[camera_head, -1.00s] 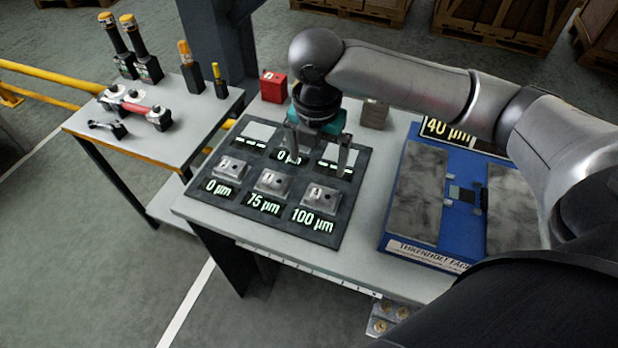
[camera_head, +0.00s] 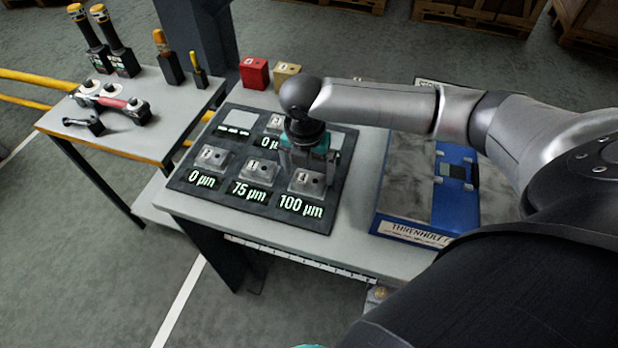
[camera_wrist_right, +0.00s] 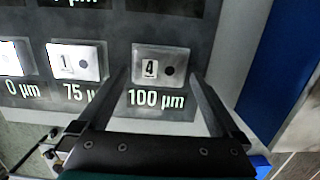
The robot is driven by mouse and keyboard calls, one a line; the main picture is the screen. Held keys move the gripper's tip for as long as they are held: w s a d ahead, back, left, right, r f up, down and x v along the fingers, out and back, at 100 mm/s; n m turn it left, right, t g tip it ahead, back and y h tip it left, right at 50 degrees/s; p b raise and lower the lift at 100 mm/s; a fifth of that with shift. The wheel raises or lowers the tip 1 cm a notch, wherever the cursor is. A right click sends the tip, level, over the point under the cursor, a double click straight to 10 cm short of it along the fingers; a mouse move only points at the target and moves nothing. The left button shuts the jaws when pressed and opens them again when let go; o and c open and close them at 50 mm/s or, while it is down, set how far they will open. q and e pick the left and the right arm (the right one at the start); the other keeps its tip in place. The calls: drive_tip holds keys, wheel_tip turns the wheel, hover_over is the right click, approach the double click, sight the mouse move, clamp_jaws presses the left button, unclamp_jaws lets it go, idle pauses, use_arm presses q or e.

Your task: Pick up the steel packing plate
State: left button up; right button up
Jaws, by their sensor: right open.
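Several small steel plates with holes and number tags lie on a dark mat (camera_head: 186,190). The front row has one above the "0 µm" label (camera_head: 211,158), one above "75 µm" (camera_head: 258,171) and one above "100 µm" (camera_head: 306,183). Another sits in the back row (camera_head: 273,123). My right gripper (camera_head: 308,172) is open, pointing down at the "100 µm" plate. In the right wrist view, that plate, tagged 4 (camera_wrist_right: 172,62), lies between the open fingers (camera_wrist_right: 159,76), with visible gaps on both sides. My left gripper is not in view.
A blue case (camera_head: 455,205) stands right of the mat. A red block (camera_head: 254,73) and a tan block (camera_head: 286,76) stand behind it. A side table (camera_head: 165,135) at left holds tools and yellow-topped items.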

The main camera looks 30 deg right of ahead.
sight(309, 182)
wheel_tip(309, 182, down, 3)
drive_tip(key=shift+w+d+r, duration=0.1)
drive_tip(key=shift+r, duration=0.1)
drive_tip(key=shift+w+r, duration=0.1)
clamp_jaws()
idle(0.6)
